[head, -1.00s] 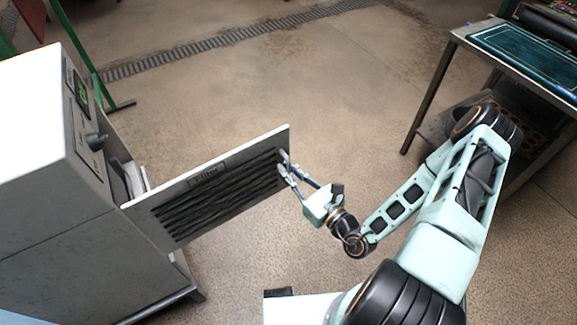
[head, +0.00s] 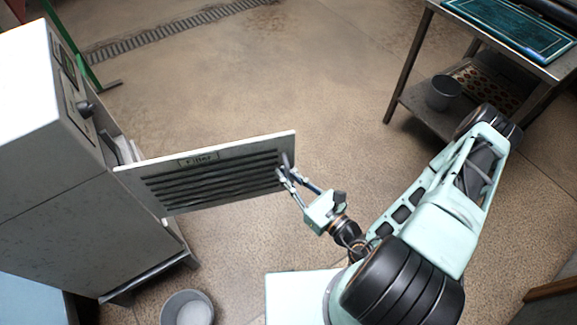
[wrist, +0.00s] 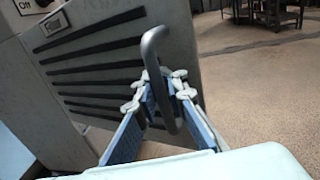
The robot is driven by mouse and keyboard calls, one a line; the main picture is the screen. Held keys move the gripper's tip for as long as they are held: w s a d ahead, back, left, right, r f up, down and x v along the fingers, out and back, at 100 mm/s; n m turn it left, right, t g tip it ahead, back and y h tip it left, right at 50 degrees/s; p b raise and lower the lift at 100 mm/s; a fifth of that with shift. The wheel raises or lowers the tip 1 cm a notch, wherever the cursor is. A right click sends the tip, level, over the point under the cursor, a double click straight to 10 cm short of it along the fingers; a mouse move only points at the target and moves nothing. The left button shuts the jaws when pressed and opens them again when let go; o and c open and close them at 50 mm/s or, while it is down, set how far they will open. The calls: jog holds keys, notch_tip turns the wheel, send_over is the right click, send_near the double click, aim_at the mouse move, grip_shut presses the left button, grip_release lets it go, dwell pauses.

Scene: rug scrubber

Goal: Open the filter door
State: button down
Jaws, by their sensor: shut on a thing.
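The filter door (head: 150,172) is a pale panel with dark horizontal slats and a "Filter" label. It stands swung out from the machine's right side in the head view, its free edge to the right. My gripper (head: 285,172) is at that free edge, shut on the door's handle. In the wrist view the grey curved handle (wrist: 150,45) passes between the fingertips of my gripper (wrist: 160,90), with the slatted door face (wrist: 105,62) behind it. The machine's interior behind the door is mostly hidden.
The white-grey machine (head: 60,215) stands at the left, with a dark knob (head: 86,109) on its panel. A grey bucket (head: 188,308) is on the floor below the door. A metal table (head: 433,8) is at upper right, a dark pot (head: 443,92) on its shelf. The floor beyond the door is clear.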

jog(key=shift+s+d, duration=0.2)
jog(key=shift+s, duration=0.25)
jog(key=c, duration=2)
grip_release()
jog(key=shift+c, duration=0.2)
